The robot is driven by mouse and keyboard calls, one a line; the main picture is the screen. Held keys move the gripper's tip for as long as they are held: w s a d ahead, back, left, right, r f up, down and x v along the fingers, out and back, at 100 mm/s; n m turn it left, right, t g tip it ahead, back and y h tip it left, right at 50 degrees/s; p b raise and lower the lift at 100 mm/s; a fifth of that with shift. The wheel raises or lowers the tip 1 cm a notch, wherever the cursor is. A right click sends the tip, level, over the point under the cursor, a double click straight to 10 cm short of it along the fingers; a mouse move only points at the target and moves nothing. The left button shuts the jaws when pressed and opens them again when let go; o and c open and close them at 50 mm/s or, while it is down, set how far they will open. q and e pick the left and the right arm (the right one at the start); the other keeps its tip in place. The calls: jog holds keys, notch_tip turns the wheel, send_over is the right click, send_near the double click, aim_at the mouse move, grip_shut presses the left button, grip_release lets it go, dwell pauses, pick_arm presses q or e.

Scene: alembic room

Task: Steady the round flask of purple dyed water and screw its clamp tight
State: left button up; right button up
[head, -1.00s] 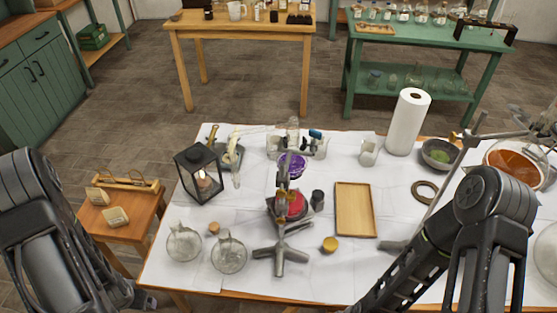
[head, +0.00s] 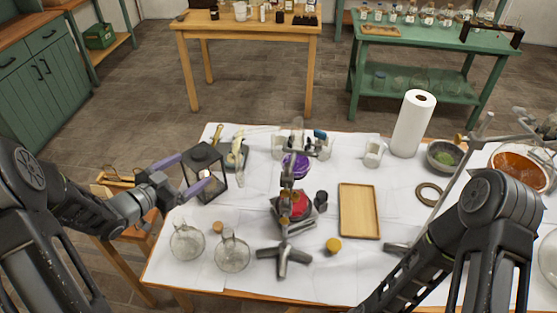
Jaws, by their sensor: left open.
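The round flask of purple dyed water (head: 296,165) stands near the middle of the white-covered table, partly hidden by the stand in front of it. The stand's dark clamp parts (head: 287,186) show before the flask; its screw is too small to make out. The stand's grey foot (head: 284,257) rests towards the front edge. My left gripper (head: 195,168) is open and empty, beside the black lantern, well left of the flask. I cannot tell whether it touches the lantern. My right arm reaches down at the lower right, and its gripper is out of view.
A red vessel (head: 294,205) sits before the flask. Two clear glass vessels stand front left. A wooden tray (head: 358,211) and paper towel roll (head: 412,125) are to the right.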

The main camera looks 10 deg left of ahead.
pick_arm(q)
jog(key=d+m+g+h, duration=0.3)
jog(key=d+h, duration=0.4)
jog(key=d, duration=1.2)
jog(key=shift+w+m+g, duration=0.15)
jog(key=shift+m+g, duration=0.25)
jog(key=shift+g, duration=0.2)
jog(key=shift+x, duration=4.95)
jog(key=shift+r, duration=0.2)
